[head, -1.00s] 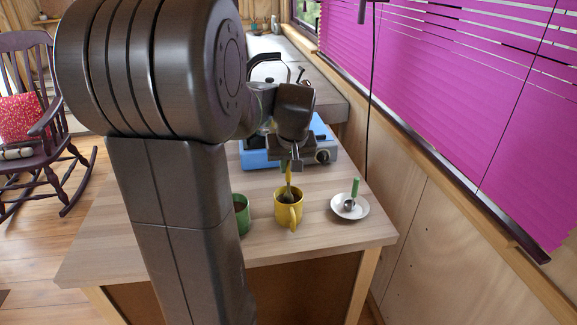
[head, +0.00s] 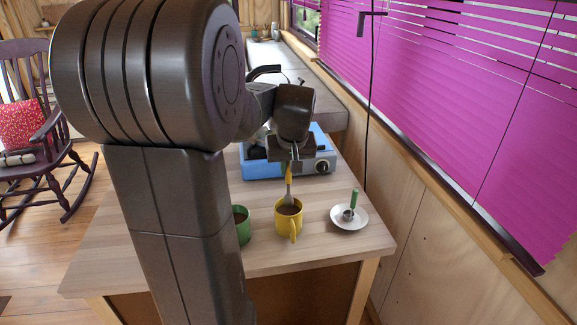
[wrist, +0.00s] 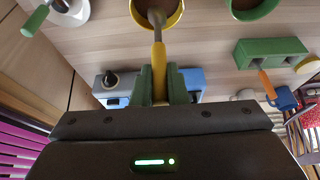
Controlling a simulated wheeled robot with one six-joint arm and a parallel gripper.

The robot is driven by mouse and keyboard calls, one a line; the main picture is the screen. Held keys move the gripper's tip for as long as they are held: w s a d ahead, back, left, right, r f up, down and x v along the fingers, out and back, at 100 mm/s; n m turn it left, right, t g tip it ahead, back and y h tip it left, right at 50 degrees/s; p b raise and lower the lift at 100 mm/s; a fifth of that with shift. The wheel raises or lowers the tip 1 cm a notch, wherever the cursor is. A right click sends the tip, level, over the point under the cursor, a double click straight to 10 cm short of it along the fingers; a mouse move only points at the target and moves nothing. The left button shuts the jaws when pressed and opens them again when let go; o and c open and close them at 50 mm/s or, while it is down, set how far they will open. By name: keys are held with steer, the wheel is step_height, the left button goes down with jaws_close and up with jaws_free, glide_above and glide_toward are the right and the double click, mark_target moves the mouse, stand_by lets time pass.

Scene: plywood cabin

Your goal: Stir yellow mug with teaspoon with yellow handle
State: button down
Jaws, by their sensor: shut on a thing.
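The yellow mug (head: 290,222) stands upright on the wooden table with dark liquid inside and its handle toward the front. My gripper (head: 290,164) is above it, shut on the yellow handle of the teaspoon (head: 288,179). The spoon hangs nearly upright, with its metal end down at the mug's mouth. In the wrist view the teaspoon (wrist: 159,58) runs from between my green fingertips (wrist: 160,84) to the mug (wrist: 172,20), its tip over the dark liquid. I cannot tell whether the tip touches the liquid.
A green mug (head: 243,230) with dark liquid stands close left of the yellow one. A white saucer (head: 361,220) with a green-handled spoon (head: 354,202) lies to the right. A blue camping stove (head: 262,169) is behind. The wall with pink blinds (head: 440,100) borders the right.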

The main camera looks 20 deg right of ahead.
steer(key=shift+r+p, duration=1.9)
steer(key=shift+r, duration=0.65)
steer(key=shift+f, duration=0.1)
